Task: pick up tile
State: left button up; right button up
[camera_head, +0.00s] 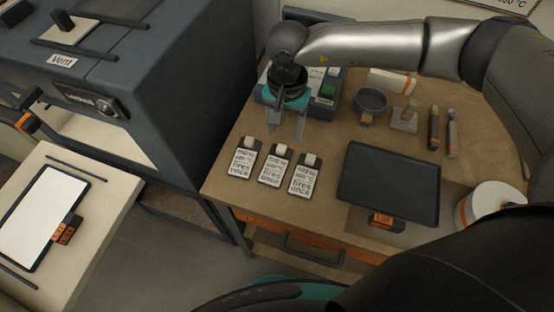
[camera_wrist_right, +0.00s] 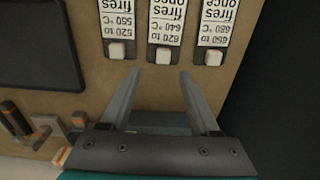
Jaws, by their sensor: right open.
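Three small pale tiles sit at the far ends of three printed cards on the wooden table: a left tile (camera_head: 249,143), a middle tile (camera_head: 280,151) and a right tile (camera_head: 309,159). My right gripper (camera_head: 286,136) points down, open and empty, above the table near the far end of the cards. In the right wrist view its fingertips (camera_wrist_right: 160,74) are spread, and the middle tile (camera_wrist_right: 163,55) lies between their lines, just beyond the tips. The other tiles (camera_wrist_right: 115,50) (camera_wrist_right: 213,57) lie to either side. My left gripper is not in view.
A dark tray (camera_head: 388,184) lies right of the cards. A grey cup (camera_head: 370,101), tools (camera_head: 434,130) and a control box (camera_head: 325,92) stand behind. A kiln-like dark cabinet (camera_head: 185,70) rises at the left, near a bench with a white panel (camera_head: 42,215).

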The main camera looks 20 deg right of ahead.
aim_at(281, 148)
jog(key=f, duration=0.3)
jog(key=a+f, duration=0.1)
jog(key=shift+s+f+p, duration=0.15)
jog(key=shift+s+p, duration=0.15)
jog(key=shift+s, duration=0.05)
jog(key=shift+f, duration=0.5)
grip_shut()
